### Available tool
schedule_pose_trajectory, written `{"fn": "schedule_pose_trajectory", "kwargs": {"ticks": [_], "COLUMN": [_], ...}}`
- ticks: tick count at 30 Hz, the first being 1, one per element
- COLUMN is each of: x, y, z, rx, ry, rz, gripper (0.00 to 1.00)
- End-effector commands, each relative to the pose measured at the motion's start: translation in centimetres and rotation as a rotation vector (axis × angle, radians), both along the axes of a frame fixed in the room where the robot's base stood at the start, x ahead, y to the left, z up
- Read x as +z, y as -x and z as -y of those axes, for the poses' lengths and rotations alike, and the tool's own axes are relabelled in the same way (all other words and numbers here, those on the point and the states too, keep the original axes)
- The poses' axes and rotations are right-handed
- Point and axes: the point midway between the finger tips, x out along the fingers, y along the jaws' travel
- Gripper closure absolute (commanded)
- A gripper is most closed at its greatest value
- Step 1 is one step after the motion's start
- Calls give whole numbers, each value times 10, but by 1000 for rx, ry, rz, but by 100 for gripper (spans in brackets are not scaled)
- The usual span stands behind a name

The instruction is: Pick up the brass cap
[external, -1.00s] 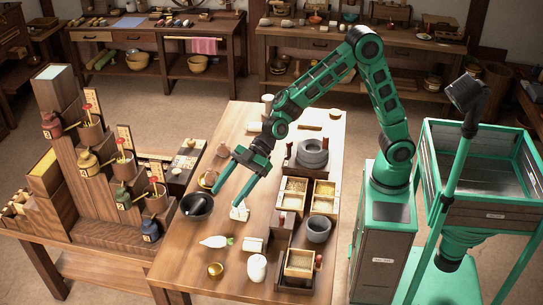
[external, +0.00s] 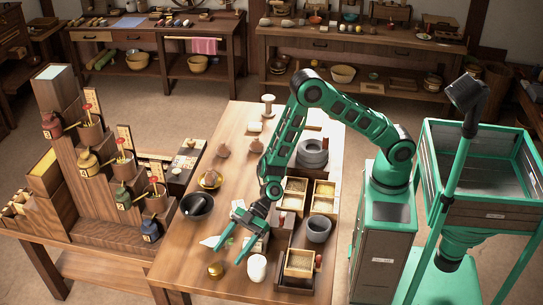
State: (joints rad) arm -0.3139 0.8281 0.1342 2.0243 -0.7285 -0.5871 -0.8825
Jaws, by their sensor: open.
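A small round brass piece (external: 215,269), which looks like the brass cap, sits on the wooden table (external: 185,262) near its front left edge. My gripper (external: 230,254) is open and empty, with its fingers pointing down and toward the front. Its tips appear just above and right of the brass piece in the picture. I cannot tell their exact height over the table. A second brass-coloured round item (external: 210,180) stands farther back, beyond the dark bowl.
A white cup (external: 257,268) stands close to the right of my fingers. A white radish-like thing (external: 209,241) lies partly behind one finger. A dark mortar (external: 197,207) stands to the left. Trays (external: 299,264) and stone bowls (external: 318,230) line the right side.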

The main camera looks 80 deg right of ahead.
Motion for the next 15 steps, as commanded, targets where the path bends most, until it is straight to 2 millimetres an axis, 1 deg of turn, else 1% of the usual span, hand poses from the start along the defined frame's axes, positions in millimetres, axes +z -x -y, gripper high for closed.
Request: {"fn": "schedule_pose_trajectory", "kwargs": {"ticks": [1,7,15], "x": [-1,-10,-24], "y": [-2,-11,-26], "z": [-6,-21,-49], "rx": [2,2,1], "ry": [-2,-1,0], "rz": [1,0,0], "gripper": [37,37,37]}}
